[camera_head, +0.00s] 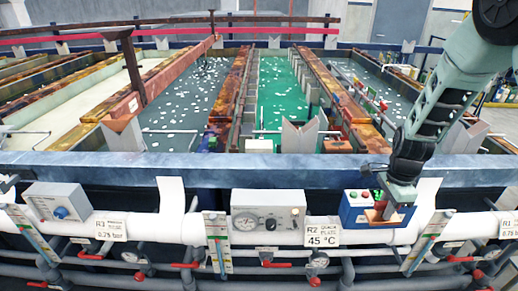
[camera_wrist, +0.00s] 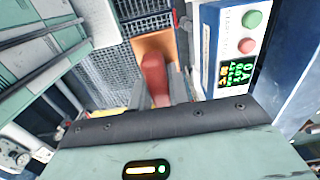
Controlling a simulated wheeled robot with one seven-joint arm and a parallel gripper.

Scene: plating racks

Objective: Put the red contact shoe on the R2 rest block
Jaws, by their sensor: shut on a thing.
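My gripper (camera_head: 388,205) is low at the front of the racks, in front of the blue rim. In the wrist view it (camera_wrist: 158,100) is shut on the red contact shoe (camera_wrist: 154,75), whose rounded red upper part stands over a flat orange-brown base. The shoe also shows under the gripper in the head view (camera_head: 381,215), in front of a blue control box. The R2 sign (camera_head: 322,231) hangs on the front pipe. Behind it, beside a grey V-shaped saddle (camera_head: 299,136), sits a small orange-brown block (camera_head: 337,146); I cannot tell whether this is the R2 rest block.
The blue control box (camera_head: 358,207) with green and red buttons stands close to my gripper; it fills the right of the wrist view (camera_wrist: 240,45). A grey gauge box (camera_head: 268,217) is to its left. The blue front rim (camera_head: 220,172) and green tank (camera_head: 280,95) lie behind.

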